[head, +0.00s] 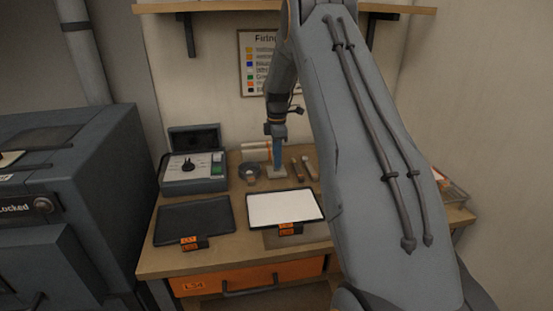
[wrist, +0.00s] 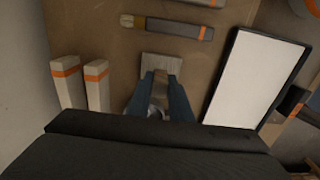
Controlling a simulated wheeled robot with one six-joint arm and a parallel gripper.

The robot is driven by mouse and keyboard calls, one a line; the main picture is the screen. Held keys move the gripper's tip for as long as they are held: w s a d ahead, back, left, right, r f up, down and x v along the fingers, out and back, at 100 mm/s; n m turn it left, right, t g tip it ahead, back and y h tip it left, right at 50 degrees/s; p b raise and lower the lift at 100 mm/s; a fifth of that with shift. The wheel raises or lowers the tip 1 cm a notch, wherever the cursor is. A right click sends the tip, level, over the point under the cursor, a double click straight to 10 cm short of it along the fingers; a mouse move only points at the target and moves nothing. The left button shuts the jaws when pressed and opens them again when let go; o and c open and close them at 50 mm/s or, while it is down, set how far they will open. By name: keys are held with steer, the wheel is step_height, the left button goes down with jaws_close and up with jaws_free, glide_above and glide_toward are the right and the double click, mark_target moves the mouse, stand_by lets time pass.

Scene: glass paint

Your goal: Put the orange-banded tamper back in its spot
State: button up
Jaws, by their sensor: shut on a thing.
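My gripper (head: 276,160) points straight down over the back of the workbench. Its blue fingers also show in the wrist view (wrist: 163,88), shut on a narrow grey-brown piece that appears to be the tamper's handle (wrist: 159,82). A pale, flat block (wrist: 162,63) lies just below the fingertips and looks like the tamper's base; in the head view this block (head: 276,174) is at or very near the bench top. I cannot tell whether it touches. No orange band shows on the held piece; the fingers hide most of it.
Two pale pieces with orange bands (wrist: 67,80) (wrist: 97,83) are on one side of the gripper. An orange-banded brush (wrist: 166,28) lies on another side. A white panel in a black frame (head: 285,207), a black mat (head: 194,221) and a control box (head: 194,171) are nearby.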

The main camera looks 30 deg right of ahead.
steer(key=shift+f, duration=0.25)
stand_by(0.3)
steer(key=o, duration=1)
steer(key=shift+r+b, duration=1.5)
steer(key=shift+r, duration=2.4)
steer(key=s+a+f+m, duration=0.1)
steer(key=s+a+m, duration=0.4)
steer(key=s, duration=0.6)
steer(key=s+a+f+m+t, duration=0.1)
steer(key=s+a+f+m, duration=0.1)
steer(key=s+a+m, duration=0.3)
steer(key=s+a+f+m+b, duration=0.1)
steer(key=s+a+m, duration=0.3)
steer(key=s+a, duration=0.6)
steer(key=s+f, duration=0.1)
steer(key=s, duration=0.5)
steer(key=shift+s+a+m, duration=0.25)
steer(key=shift+s+m, duration=0.05)
steer(key=shift+m, duration=0.1)
